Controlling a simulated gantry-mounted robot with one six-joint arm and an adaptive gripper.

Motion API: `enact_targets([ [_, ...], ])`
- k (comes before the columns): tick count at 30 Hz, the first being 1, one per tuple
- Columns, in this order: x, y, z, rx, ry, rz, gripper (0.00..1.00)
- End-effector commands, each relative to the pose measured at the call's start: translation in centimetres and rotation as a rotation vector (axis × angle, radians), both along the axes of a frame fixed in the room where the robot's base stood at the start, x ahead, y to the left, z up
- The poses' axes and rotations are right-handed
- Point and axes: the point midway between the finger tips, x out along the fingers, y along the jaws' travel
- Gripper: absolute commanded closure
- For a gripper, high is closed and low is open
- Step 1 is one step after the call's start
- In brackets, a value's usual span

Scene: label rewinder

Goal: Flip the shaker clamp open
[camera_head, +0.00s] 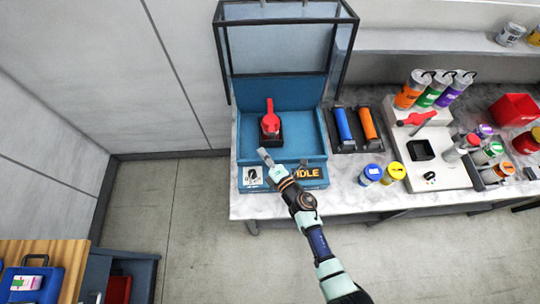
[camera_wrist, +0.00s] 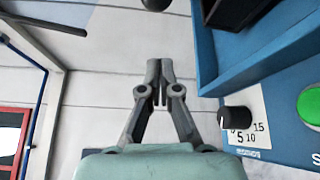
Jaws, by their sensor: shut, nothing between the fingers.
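The shaker clamp is a red handle (camera_head: 270,120) on a dark base, inside the blue open-topped bay of the machine (camera_head: 313,173). The handle points toward the back of the bay; I cannot tell its exact angle. My gripper (camera_head: 264,154) is at the machine's front edge, in front of the clamp and apart from it. In the wrist view my gripper (camera_wrist: 158,80) is shut and empty, its fingertips together. The wrist view does not show the red handle; part of the blue machine (camera_wrist: 208,60) is at the right.
The machine's front panel carries a black knob (camera_wrist: 236,119), a green button (camera_wrist: 311,106) and an IDLE display (camera_head: 307,172). A dark-framed clear guard (camera_head: 282,48) stands above the bay. Blue and orange rolls (camera_head: 343,126) lie to the right.

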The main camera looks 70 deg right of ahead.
Motion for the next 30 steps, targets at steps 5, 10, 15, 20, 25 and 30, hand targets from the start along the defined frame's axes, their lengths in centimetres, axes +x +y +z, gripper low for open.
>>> enact_targets([
  [5,3.2,-2.4,-0.4,-0.001,-0.001,0.001,1.0],
  [10,1.5,-4.1,0.5,0.003,0.002,-0.005,1.0],
  [15,0.4,-4.8,0.6,0.001,0.001,-0.001,1.0],
  [20,0.2,-4.9,0.4,0.001,0.002,0.0,1.0],
  [25,0.2,-4.9,0.4,0.002,0.001,0.0,1.0],
  [30,0.5,-4.7,0.4,0.002,0.001,0.015,1.0],
])
